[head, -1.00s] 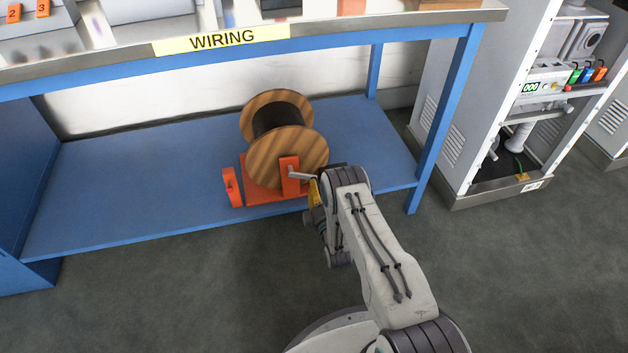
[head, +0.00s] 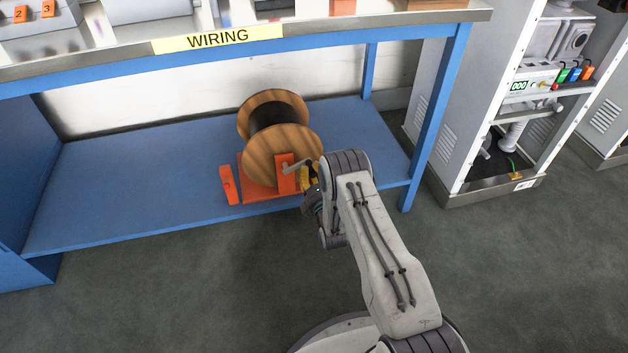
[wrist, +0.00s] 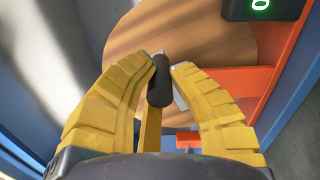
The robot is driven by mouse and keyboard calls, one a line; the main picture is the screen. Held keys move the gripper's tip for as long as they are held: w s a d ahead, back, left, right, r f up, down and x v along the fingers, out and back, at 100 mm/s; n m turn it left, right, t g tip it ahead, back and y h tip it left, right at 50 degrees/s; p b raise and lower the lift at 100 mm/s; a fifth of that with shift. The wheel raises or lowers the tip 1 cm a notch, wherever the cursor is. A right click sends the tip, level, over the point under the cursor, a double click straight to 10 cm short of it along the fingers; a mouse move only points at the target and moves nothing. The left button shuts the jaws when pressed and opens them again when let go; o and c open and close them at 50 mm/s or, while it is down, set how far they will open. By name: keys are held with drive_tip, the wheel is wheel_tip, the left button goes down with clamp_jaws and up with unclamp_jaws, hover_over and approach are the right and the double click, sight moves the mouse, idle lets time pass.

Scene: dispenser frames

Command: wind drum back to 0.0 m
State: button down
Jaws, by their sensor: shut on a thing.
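The wooden cable drum (head: 273,155) with dark cable on its core (head: 268,115) sits in an orange stand (head: 250,187) on the blue lower shelf. A metal crank (head: 292,167) shows at its front side. My gripper (head: 308,176) is at the crank, partly hidden by my arm in the head view. In the wrist view, the yellow fingers of my gripper (wrist: 162,75) are shut on the black crank handle (wrist: 160,82), with the drum's wooden flange (wrist: 215,45) behind it. A dark display (wrist: 262,8) at the top right shows a green 0, partly cut off.
The blue shelf (head: 120,190) is clear left of the stand. A blue table leg (head: 437,120) stands to the right of my arm. The bench edge with the yellow WIRING label (head: 218,39) overhangs above. A grey cabinet (head: 450,110) stands at the right.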

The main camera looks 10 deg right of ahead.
drive_tip(key=shift+a+r+n, duration=0.2)
drive_tip(key=shift+r+n, duration=0.25)
drive_tip(key=shift+n, duration=0.15)
drive_tip(key=c, duration=1.1)
unclamp_jaws()
drive_tip(key=shift+f, duration=0.1)
drive_tip(key=shift+s, duration=0.1)
drive_tip(key=shift+s, duration=3.65)
